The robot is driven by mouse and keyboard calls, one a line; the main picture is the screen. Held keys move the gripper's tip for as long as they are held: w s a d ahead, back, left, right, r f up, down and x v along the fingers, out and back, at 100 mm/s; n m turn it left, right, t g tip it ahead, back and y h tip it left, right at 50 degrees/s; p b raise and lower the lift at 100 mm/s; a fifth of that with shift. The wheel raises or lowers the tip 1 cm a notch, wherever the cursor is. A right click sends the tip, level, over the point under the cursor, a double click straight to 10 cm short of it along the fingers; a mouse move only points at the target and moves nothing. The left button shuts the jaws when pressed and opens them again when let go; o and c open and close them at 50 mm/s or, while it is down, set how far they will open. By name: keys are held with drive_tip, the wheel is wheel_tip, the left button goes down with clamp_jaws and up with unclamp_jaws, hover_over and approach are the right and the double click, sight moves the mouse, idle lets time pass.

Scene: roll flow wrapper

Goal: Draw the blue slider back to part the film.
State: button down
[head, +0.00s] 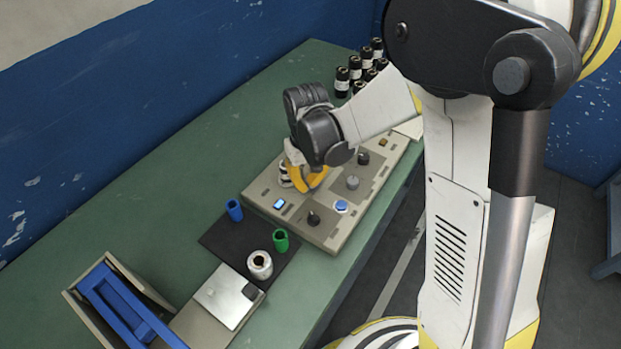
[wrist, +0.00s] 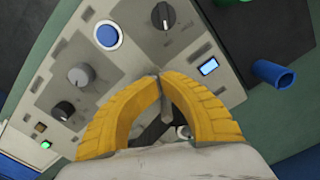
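My gripper (head: 309,183) is low over the beige control panel (head: 326,236) in the head view. In the wrist view its two yellow fingers (wrist: 160,80) curve inward and their tips come together, with no object seen held at the tips. A dark piece and a small pale round part (wrist: 183,132) show in the space behind the fingertips. A blue part (head: 122,306) lies in the beige open frame at the lower left of the head view, well away from my gripper. I cannot tell whether it is the blue slider. No film can be made out.
The panel carries dark and grey knobs, a round blue button (wrist: 108,35) and a small lit screen (wrist: 208,66). A blue cup (head: 234,210), a green cup (head: 281,240) and a metal jar (head: 260,264) stand on a dark mat. Several dark bottles (head: 355,67) stand behind.

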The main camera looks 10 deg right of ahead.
idle(0.4)
drive_tip(key=shift+w+d, duration=3.55)
drive_tip(key=shift+w, duration=0.05)
drive_tip(key=shift+s+a+b, duration=0.3)
drive_tip(key=shift+s+a, duration=0.2)
drive_tip(key=shift+a, duration=0.05)
wheel_tip(320, 180, up, 8)
drive_tip(key=p, duration=0.5)
